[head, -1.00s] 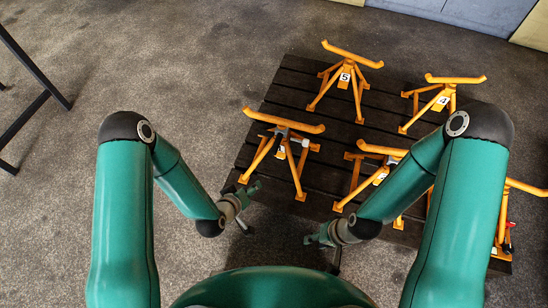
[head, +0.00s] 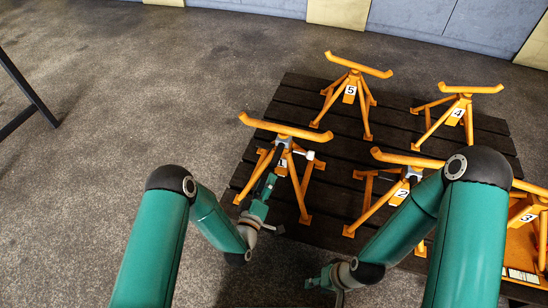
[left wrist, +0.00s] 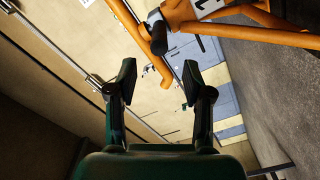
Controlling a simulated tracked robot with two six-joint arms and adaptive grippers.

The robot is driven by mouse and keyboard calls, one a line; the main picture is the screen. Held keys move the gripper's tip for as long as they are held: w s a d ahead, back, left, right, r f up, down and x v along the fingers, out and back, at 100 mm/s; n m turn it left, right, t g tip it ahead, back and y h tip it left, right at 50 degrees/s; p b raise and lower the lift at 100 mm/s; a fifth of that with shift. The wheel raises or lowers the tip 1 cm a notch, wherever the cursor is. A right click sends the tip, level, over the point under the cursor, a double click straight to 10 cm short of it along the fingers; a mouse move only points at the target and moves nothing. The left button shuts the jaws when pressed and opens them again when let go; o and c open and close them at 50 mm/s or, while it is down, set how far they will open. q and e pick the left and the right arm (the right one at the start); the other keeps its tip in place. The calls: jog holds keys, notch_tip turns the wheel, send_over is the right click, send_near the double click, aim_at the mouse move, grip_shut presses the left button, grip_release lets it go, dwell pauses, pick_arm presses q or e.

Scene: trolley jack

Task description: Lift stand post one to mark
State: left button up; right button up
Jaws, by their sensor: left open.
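Stand one (head: 290,133) is an orange jack stand with a curved top bar, splayed legs and a label "1". It stands upright at the near left of the dark slatted platform. A pale-ended lever (head: 310,156) sticks out at its right side. My left gripper (head: 268,184) is in front of the stand's near side, close to its legs. In the left wrist view my left gripper (left wrist: 158,78) is open with nothing between its fingers, and stand one (left wrist: 180,16) shows above it. My right gripper (head: 316,281) hangs low near the platform's front edge; its fingers are too small to read.
Stand two (head: 402,192) is close on the right of stand one. Stand five (head: 357,68) is behind it, stand four (head: 464,100) at the back right, stand three (head: 528,215) at the far right. Open floor (head: 90,150) lies left of the slatted platform (head: 330,222).

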aim_at(277, 155)
pick_arm(q)
jog(key=b+x, duration=0.2)
jog(key=x, duration=0.8)
jog(key=shift+w+f+b, duration=0.15)
jog(key=shift+b, duration=0.25)
jog(key=shift+x, duration=0.8)
grip_shut()
